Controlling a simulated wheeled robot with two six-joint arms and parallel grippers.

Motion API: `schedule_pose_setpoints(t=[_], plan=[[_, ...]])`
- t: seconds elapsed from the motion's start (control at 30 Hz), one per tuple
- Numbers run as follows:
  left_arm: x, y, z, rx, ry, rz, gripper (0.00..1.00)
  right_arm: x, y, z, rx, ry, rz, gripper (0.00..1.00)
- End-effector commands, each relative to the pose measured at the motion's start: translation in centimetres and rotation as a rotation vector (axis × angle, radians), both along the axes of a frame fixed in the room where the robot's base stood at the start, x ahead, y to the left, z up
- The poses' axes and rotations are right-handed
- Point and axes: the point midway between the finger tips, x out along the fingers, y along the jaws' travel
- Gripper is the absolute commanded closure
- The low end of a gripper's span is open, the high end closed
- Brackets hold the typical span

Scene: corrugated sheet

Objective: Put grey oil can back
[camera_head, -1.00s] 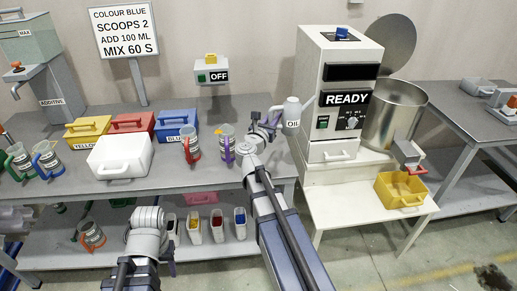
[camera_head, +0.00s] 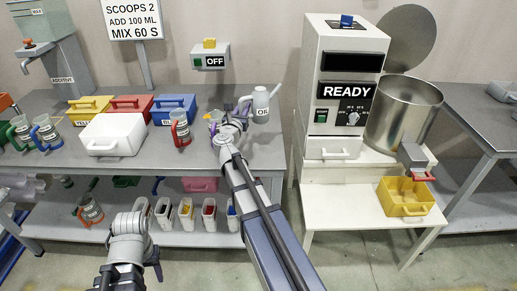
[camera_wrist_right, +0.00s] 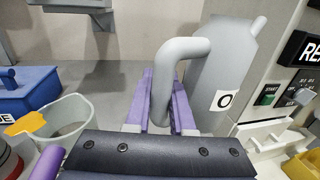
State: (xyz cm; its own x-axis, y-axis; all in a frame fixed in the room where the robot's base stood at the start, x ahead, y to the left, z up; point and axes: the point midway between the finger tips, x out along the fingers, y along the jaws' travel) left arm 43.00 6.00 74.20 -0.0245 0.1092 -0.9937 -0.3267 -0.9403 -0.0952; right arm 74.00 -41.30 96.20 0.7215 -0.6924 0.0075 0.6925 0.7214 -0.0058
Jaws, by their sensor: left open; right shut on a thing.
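The grey oil can (camera_head: 261,104) stands upright near the back right of the bench, left of the white machine. My right gripper (camera_head: 241,108) is shut on its looped handle. In the right wrist view the purple fingers (camera_wrist_right: 168,105) straddle the handle, and the can's body (camera_wrist_right: 222,75) with part of its label shows to the right. I cannot tell whether the can's base touches the bench top. My left gripper (camera_head: 156,262) is open and empty, low in front of the lower shelf.
A jug (camera_wrist_right: 65,118) is close to the left of my right gripper. A red-handled jug (camera_head: 180,130), a white box (camera_head: 116,136) and coloured lidded boxes stand further left. The white machine (camera_head: 340,90) bounds the right. The bench front (camera_head: 185,160) is clear.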

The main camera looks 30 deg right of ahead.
Motion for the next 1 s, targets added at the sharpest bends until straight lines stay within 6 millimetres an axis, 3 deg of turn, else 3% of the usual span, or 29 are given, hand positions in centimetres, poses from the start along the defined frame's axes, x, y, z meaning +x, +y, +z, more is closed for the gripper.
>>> schedule_pose_setpoints(t=[0.37,0.8,1.0], plan=[[0.0,0.0,-1.3,0.0,0.0,0.0,0.5,0.8,0.1,-1.3,-0.003,0.0,0.017,1.0],[0.0,0.0,-7.0,0.0,0.0,0.0,0.5,0.8,0.1,-6.9,-0.003,0.0,0.017,1.0],[0.0,0.0,-7.0,0.0,0.0,0.0,0.5,0.8,0.1,-7.0,-0.003,0.0,0.017,1.0]])
